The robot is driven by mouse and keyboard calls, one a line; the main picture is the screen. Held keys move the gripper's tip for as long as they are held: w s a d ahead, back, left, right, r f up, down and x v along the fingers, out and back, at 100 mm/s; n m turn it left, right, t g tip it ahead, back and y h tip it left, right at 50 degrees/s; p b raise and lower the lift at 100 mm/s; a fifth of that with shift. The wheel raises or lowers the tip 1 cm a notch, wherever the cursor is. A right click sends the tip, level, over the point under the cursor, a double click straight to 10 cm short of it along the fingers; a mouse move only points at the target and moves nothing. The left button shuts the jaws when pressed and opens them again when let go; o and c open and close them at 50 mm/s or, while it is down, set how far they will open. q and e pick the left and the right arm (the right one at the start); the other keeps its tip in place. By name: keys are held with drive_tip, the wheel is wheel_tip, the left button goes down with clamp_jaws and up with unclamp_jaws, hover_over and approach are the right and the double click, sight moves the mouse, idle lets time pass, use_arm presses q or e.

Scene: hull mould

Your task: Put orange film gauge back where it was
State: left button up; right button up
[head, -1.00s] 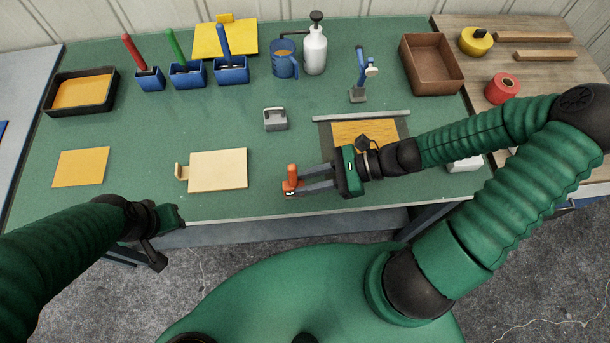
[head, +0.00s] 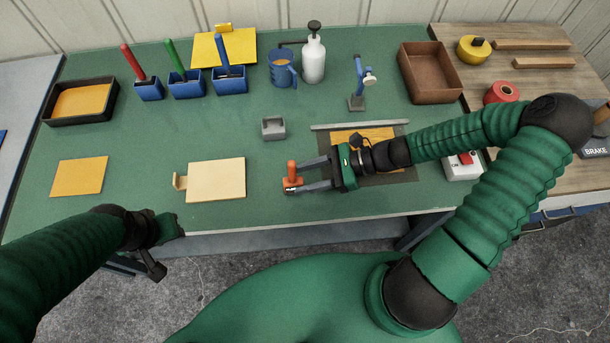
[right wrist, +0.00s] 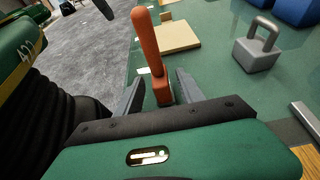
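The orange film gauge (head: 291,176) stands upright near the front edge of the green bench, its handle up. It also shows in the right wrist view (right wrist: 150,50), between the finger ends. My right gripper (head: 305,177) reaches in from the right at low height, with one finger on each side of the gauge. The fingers are spread, and a gap shows beside the gauge in the right wrist view. My left gripper (head: 160,246) hangs off the bench's front edge at the left; its finger opening is unclear.
A cream board (head: 216,180) lies left of the gauge. A grey handled block (head: 273,128) stands behind it. A dark mat with an orange sheet (head: 362,137) and a metal bar (head: 360,125) lie under and behind my right arm. A switch box (head: 462,167) stands at the right.

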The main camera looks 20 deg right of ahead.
drive_tip(key=shift+r, duration=0.1)
